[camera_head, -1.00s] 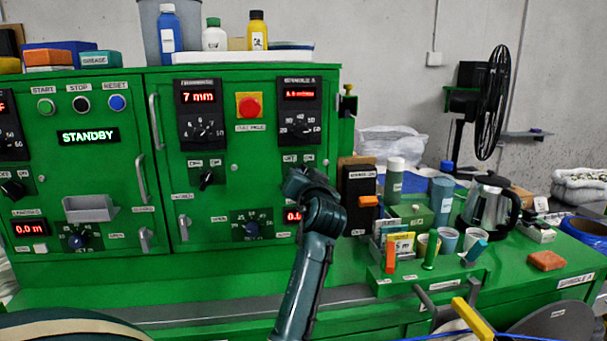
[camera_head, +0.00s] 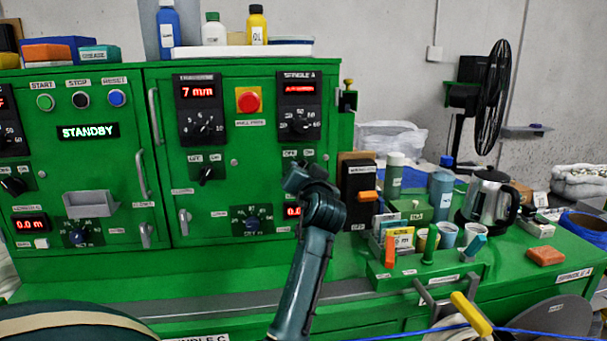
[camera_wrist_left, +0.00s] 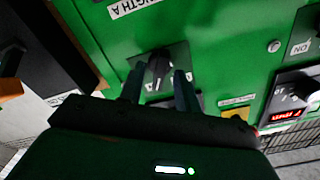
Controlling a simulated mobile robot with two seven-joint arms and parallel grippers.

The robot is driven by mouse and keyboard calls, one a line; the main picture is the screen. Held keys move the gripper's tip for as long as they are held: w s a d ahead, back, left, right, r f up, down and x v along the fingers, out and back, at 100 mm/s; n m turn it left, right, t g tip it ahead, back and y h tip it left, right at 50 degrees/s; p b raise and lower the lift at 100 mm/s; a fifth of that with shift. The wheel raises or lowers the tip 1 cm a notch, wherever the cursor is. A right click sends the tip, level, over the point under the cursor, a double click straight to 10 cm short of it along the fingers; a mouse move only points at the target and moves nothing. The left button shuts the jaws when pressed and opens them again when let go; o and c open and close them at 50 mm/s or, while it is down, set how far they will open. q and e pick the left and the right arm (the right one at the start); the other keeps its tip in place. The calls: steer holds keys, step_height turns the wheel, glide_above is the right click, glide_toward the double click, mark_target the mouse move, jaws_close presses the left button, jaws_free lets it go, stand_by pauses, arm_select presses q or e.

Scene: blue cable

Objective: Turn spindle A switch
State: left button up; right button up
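The spindle A panel (camera_head: 299,103), with a red display and black dial, is on the green cabinet's right door. Its OFF and ON labels (camera_head: 298,154) show below it. In the head view the switch under these labels is hidden by my left gripper (camera_head: 300,178). In the left wrist view a black switch knob (camera_wrist_left: 159,64) on a dark plate lies between the fingertips of my left gripper (camera_wrist_left: 160,78). The fingers are apart, one on each side of the knob; I cannot tell whether they touch it. My right gripper is out of view.
A red stop button (camera_head: 249,101) and the traverse switch (camera_head: 206,173) are left of my arm. A black box with an orange lever (camera_head: 367,196) stands close to its right. A kettle (camera_head: 488,199), cups and bottles crowd the bench. A blue cable (camera_head: 545,334) runs along the bottom.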

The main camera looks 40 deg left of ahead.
arm_select(q)
steer(key=b+v, duration=0.3)
steer(key=v, duration=1)
steer(key=shift+d, duration=0.1)
